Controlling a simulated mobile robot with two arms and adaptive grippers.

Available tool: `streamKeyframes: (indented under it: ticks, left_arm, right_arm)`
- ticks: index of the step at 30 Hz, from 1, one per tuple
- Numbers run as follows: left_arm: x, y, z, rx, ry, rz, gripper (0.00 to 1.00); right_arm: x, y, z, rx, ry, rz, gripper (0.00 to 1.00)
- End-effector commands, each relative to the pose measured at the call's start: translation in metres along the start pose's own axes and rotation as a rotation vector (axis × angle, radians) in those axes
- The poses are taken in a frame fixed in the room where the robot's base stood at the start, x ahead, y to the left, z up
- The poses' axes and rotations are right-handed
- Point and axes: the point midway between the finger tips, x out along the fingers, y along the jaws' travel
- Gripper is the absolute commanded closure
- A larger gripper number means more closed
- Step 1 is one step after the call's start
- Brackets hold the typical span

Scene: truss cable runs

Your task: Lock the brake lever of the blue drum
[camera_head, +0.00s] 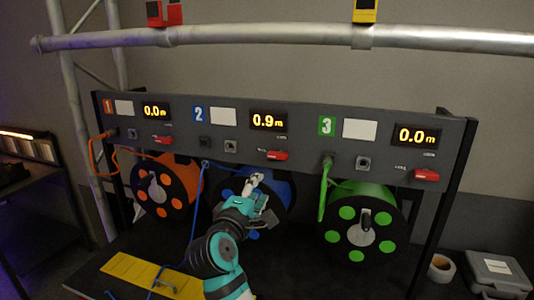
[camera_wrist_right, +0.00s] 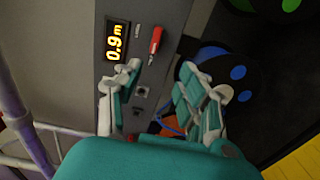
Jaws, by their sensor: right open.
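The blue drum (camera_head: 284,194) hangs under the middle section of the dark panel, partly hidden behind my right gripper (camera_head: 258,182). A red lever (camera_head: 277,155) sits on the panel's lower edge, right of the blue 2 label and under the 0.9 m display. It lies about level in the head view. In the right wrist view the red lever (camera_wrist_right: 155,42) is just beyond the tips of my right gripper (camera_wrist_right: 161,68). The fingers are spread, with nothing between them, and the lever is not touched. My left gripper is not in view.
An orange drum (camera_head: 165,187) and a green drum (camera_head: 362,222) flank the blue one, each with its own red lever above. A blue cable (camera_head: 197,205) runs down to a yellow strip (camera_head: 140,275). A silver truss tube (camera_head: 290,36) crosses above the panel.

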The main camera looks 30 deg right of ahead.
Motion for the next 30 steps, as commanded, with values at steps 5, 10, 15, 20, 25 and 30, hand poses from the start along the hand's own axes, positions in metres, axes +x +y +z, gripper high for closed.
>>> streamKeyframes:
  ticks: [5,10,15,20,25,30]
  left_arm:
    - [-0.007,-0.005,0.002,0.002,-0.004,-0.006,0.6]
    - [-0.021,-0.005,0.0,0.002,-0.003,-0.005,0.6]
    - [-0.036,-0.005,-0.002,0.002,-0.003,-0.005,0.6]
    - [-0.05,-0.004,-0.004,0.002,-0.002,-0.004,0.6]
    - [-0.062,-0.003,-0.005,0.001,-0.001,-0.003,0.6]
    - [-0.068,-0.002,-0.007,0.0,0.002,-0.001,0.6]
  right_arm:
    - [0.012,0.011,0.0,-0.019,-0.014,0.02,0.6]
    - [0.043,0.014,0.001,-0.019,-0.013,0.02,0.6]
    - [0.081,0.015,0.001,-0.018,-0.013,0.019,0.6]
    - [0.116,0.015,0.002,-0.017,-0.013,0.017,0.6]
    - [0.148,0.014,0.002,-0.016,-0.012,0.016,0.6]
    - [0.167,0.012,0.002,-0.015,-0.01,0.017,0.6]
